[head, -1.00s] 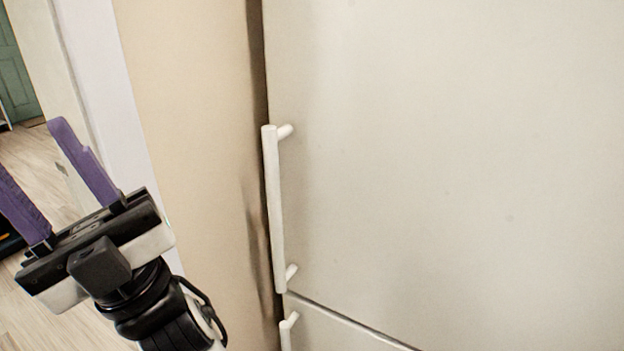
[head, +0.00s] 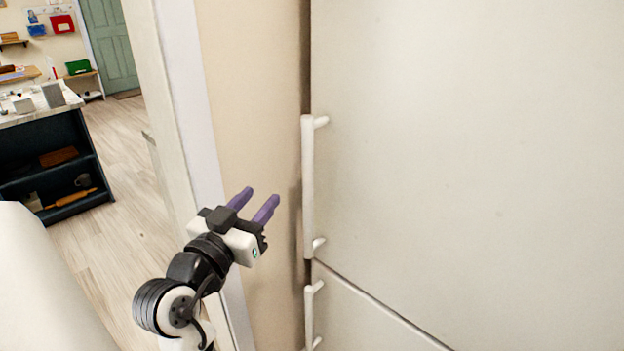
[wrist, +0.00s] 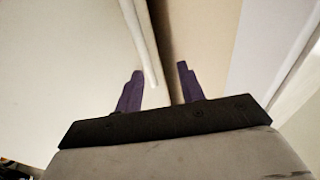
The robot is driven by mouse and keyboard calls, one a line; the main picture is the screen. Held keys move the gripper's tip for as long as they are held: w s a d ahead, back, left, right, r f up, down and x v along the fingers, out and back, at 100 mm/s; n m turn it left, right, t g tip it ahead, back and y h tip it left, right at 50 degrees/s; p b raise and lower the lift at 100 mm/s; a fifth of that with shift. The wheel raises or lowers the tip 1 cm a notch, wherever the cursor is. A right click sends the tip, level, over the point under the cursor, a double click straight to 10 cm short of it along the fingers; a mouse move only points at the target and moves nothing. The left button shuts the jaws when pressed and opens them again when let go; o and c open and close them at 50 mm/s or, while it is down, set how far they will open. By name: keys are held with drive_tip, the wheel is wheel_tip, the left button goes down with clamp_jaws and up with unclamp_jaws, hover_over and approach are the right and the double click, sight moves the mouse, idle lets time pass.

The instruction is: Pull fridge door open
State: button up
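The fridge's upper door (head: 460,130) is a large off-white panel, shut, filling the right of the head view. Its white vertical bar handle (head: 308,190) runs along the door's left edge. My gripper (head: 255,198) has purple fingers and is open and empty, to the left of the handle's lower part in the head view. In the wrist view my gripper (wrist: 160,82) points toward the handle (wrist: 146,45), whose end appears between the fingertips, nearer the left finger. I cannot tell how far in depth the handle is from the fingers.
A lower fridge door (head: 365,318) with its own short-looking handle (head: 309,312) sits below a seam. A beige wall (head: 250,90) with white trim stands close left of the fridge. Farther left are open wooden floor (head: 130,170) and a dark shelf unit (head: 50,155).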

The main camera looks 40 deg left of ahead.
sight(305, 185)
drive_tip(key=w+p, duration=0.1)
drive_tip(key=w, duration=0.3)
drive_tip(key=w+f+m+h+p, duration=0.1)
drive_tip(key=w, duration=0.4)
drive_tip(key=w+f+h+p, duration=0.1)
drive_tip(key=w, duration=0.3)
drive_tip(key=shift+w+d+f+m+g+p, duration=0.2)
drive_tip(key=shift+m+g+p, duration=0.1)
drive_tip(key=shift+g, duration=0.1)
clamp_jaws()
